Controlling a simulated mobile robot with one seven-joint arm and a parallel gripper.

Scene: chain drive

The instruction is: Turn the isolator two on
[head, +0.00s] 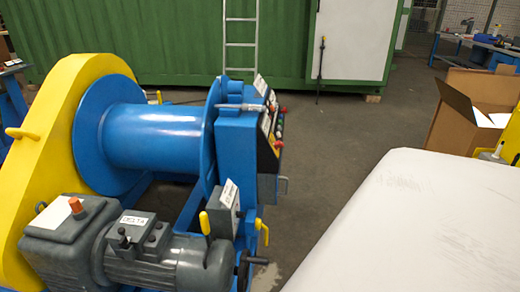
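A blue winch drum (155,133) with a yellow side guard (52,130) stands at the left. On its right is a blue control cabinet (236,150), whose panel (267,150) faces right with red, green and other coloured buttons, seen edge-on. Below it is a small grey box (227,210) with a white label too small to read. A yellow lever (204,223) stands upright by the grey motor, and another yellow handle (262,229) is beside the grey box. I cannot tell which part is isolator two or its position. My gripper is not in view.
A grey motor and gearbox (160,255) fill the front left. A large pale surface fills the lower right. Bare floor (335,150) lies between it and the winch. A cardboard box (460,125) stands at the right, and a green container (130,40) with a ladder behind.

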